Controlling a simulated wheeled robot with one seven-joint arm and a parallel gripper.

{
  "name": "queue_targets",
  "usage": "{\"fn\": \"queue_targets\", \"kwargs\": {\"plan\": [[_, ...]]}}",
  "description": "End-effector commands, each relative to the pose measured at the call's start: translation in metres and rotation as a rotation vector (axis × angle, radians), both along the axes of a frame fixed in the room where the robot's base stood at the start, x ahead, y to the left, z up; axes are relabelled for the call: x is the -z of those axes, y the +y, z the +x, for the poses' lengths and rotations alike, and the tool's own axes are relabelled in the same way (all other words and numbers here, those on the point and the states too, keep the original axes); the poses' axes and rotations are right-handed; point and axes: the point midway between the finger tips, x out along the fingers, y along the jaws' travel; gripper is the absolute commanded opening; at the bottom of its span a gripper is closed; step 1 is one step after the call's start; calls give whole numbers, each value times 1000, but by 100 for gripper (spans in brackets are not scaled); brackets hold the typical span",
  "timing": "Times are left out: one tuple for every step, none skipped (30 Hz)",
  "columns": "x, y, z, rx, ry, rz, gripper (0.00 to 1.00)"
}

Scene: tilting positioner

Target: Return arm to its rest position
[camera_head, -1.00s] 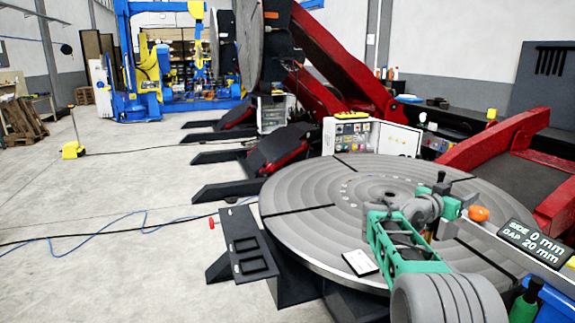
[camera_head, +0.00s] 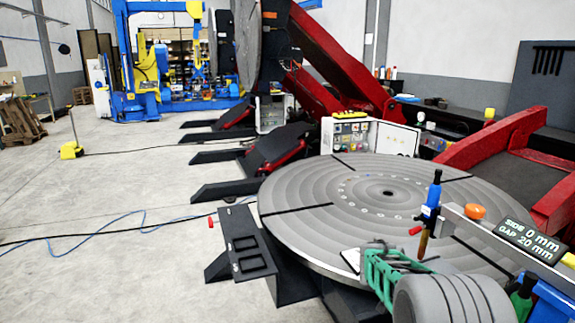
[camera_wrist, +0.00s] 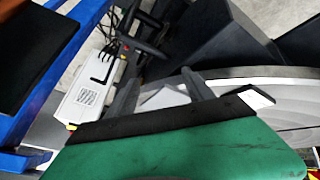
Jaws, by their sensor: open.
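My gripper (camera_wrist: 161,92) shows in the wrist view as two grey fingers, spread apart with nothing seen between them, beyond a green body with a black edge. In the head view my green and grey arm is folded low at the bottom right, over the near rim of the round table; the fingers cannot be made out there. A blue torch-like tool (camera_head: 431,196) with a copper-coloured tip stands upright at a rail over the table, apart from my arm. The grey round table (camera_head: 330,215) lies flat; its edge also shows in the wrist view (camera_wrist: 270,73).
A display (camera_head: 530,240) reads side 0 mm, gap 20 mm, beside an orange knob (camera_head: 475,211). A blue frame (camera_wrist: 70,60) and a white box (camera_wrist: 88,90) lie left in the wrist view.

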Motion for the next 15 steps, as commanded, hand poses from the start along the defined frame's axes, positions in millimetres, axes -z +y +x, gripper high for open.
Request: {"fn": "queue_targets", "kwargs": {"plan": [[18, 23, -32, -44, 95, 66, 61], [28, 37, -52, -73, 151, 107, 61], [39, 57, -80, -115, 222, 159, 61], [45, 71, -102, -146, 273, 198, 61], [50, 85, -124, -177, 320, 235, 61], [55, 104, -154, -221, 374, 280, 61], [58, 118, -177, -255, 410, 311, 61], [60, 131, -201, -290, 439, 341, 61], [64, 148, -232, -337, 468, 375, 61], [65, 157, -250, -371, 469, 390, 61], [67, 165, -263, -401, 458, 397, 61], [68, 173, -276, -434, 430, 399, 61], [68, 177, -283, -452, 404, 394, 61], [66, 178, -287, -463, 372, 384, 61], [60, 179, -286, -476, 322, 369, 61]]}}
